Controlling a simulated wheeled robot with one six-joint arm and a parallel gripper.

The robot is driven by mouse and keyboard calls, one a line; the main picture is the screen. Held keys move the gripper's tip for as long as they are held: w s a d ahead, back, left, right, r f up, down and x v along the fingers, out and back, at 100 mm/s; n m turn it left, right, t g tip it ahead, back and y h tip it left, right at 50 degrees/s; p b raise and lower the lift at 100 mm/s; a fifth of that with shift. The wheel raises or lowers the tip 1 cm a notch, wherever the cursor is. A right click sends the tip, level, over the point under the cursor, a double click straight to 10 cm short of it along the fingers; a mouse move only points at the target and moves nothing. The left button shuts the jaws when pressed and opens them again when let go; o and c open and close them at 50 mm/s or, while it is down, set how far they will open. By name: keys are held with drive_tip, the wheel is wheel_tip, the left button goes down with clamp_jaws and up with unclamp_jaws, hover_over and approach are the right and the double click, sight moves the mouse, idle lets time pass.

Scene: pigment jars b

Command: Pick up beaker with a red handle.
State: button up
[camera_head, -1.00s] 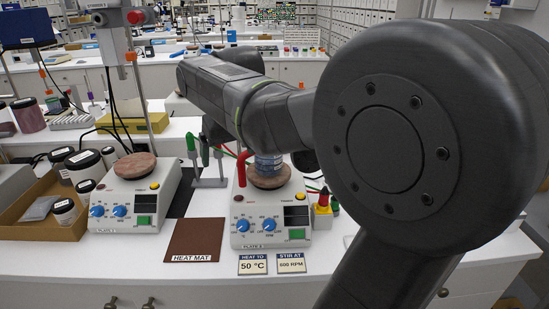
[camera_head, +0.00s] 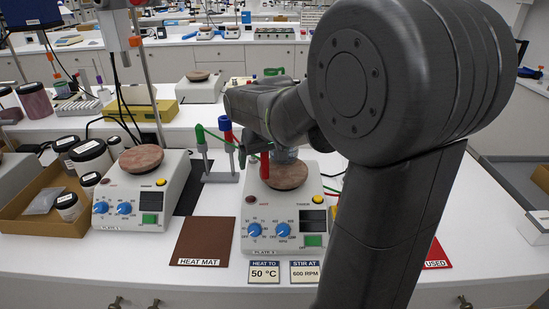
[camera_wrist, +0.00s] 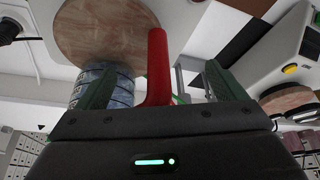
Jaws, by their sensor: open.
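The beaker (camera_head: 284,155) stands on the round reddish top of the right-hand plate, mostly hidden by my arm in the head view. Its red handle (camera_head: 264,166) sticks out on the left side. In the wrist view the glass beaker (camera_wrist: 122,92) shows behind the left finger, and the red handle (camera_wrist: 157,62) lies between the two green fingers. My gripper (camera_wrist: 160,70) is open, with a gap on each side of the handle. In the head view only a dark green finger shows, just left of the handle.
A rack with green, blue and red tops (camera_head: 221,176) stands close behind, left of the beaker. Another plate device (camera_head: 150,205) stands further left. A brown heat mat (camera_head: 204,240) lies between the two devices. A box with jars (camera_head: 35,215) is at the far left.

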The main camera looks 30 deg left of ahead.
clamp_jaws()
drive_tip(key=shift+r, duration=0.2)
idle(0.3)
